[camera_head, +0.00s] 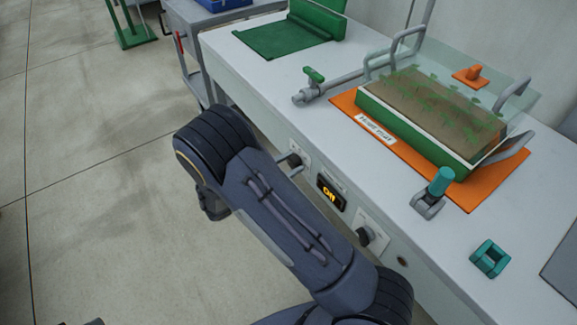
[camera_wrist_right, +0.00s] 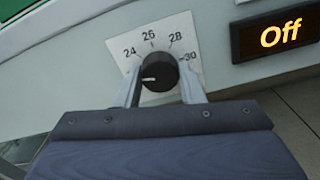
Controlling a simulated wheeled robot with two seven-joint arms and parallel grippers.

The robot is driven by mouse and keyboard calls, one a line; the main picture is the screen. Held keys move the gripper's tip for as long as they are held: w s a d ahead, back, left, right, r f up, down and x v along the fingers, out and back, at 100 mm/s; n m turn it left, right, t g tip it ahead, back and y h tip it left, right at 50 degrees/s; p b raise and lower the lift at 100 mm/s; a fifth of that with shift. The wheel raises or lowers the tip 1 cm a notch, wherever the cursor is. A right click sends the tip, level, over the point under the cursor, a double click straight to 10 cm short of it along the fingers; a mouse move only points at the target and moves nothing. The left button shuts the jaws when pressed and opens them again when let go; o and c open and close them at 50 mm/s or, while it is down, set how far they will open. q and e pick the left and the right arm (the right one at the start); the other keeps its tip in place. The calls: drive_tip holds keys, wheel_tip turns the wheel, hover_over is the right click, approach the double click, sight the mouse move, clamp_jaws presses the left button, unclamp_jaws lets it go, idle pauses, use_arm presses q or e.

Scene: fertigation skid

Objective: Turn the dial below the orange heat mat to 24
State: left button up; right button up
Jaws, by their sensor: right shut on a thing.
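In the right wrist view, a round black dial (camera_wrist_right: 158,72) sits on a white plate marked 24, 26, 28 and 30. Its white pointer line points left and slightly down, below the 24 mark. My right gripper (camera_wrist_right: 162,88) is shut on the dial, one finger on each side. In the head view, this dial (camera_head: 295,160) is on the bench's front panel, left of the display, with my arm partly covering the area. The orange heat mat (camera_head: 344,103) lies on the bench top above, under a seedling tray. My left gripper is out of view.
The display (camera_head: 330,193) beside the dial reads "Off" in the wrist view (camera_wrist_right: 277,37). A second dark knob (camera_head: 366,235) is right of it. Pipes with a green-handled valve (camera_head: 314,75), a teal-topped fitting (camera_head: 440,181) and a teal block (camera_head: 490,258) are on the bench.

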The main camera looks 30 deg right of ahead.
drive_tip(key=m+b, duration=0.2)
drive_tip(key=m, duration=0.3)
drive_tip(key=shift+m, duration=0.7)
drive_tip(key=o, duration=1)
drive_tip(key=shift+a, duration=0.1)
drive_tip(key=a, duration=0.7)
drive_tip(key=shift+s+a, duration=0.3)
